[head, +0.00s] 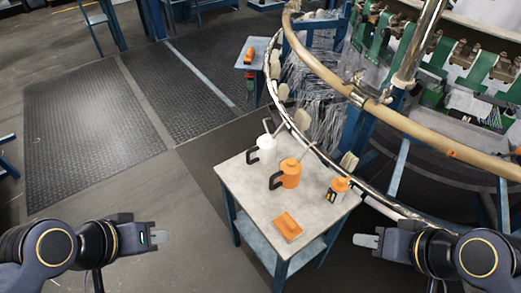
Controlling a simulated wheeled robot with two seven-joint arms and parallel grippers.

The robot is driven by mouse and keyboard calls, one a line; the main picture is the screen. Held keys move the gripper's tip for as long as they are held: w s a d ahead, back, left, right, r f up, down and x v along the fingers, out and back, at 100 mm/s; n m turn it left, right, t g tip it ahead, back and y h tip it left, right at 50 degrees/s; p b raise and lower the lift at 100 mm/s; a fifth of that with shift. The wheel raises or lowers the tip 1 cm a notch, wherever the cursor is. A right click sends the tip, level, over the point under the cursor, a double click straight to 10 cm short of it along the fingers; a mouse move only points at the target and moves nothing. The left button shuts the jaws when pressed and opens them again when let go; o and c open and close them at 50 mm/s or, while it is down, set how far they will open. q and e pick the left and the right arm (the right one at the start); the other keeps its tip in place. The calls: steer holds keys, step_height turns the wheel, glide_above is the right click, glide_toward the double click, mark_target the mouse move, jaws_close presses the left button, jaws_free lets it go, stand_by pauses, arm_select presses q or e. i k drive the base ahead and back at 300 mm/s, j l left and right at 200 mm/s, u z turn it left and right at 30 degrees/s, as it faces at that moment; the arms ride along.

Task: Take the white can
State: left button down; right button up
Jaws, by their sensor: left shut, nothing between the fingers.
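The white can (266,149) stands upright on a small grey-topped table (240,188), near its far left edge. It has a thin spout leaning up to the right and a black handle on its left side. My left gripper (160,237) is shut and empty, left of the table and well apart from the can. My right gripper (366,241) is right of the table and touches nothing. I cannot tell whether its fingers are open or shut.
An orange can (290,174) with a black handle stands close beside the white can. An orange-topped bottle (338,188) and a flat orange object (287,226) share the table. The loom's curved rim (270,75) passes just behind. Floor at left is clear.

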mark_target(266, 144)
steer(key=k+z, duration=0.45)
steer(key=k+l+z, duration=0.15)
steer(key=z, duration=0.3)
steer(key=i+j+z, duration=0.1)
steer(key=j, duration=0.4)
steer(key=i+j+z, duration=0.1)
steer(key=j, duration=0.45)
steer(key=i+j+z, duration=0.1)
steer(key=j, duration=0.4)
steer(key=i+j+z, duration=0.1)
steer(key=j, duration=0.45)
steer(key=i+j, duration=0.1)
steer(key=j, duration=0.4)
steer(key=i+j, duration=0.1)
steer(key=j, duration=0.4)
steer(key=i+j, duration=0.1)
steer(key=j, duration=0.4)
steer(key=i+j, duration=0.1)
steer(key=j, duration=0.45)
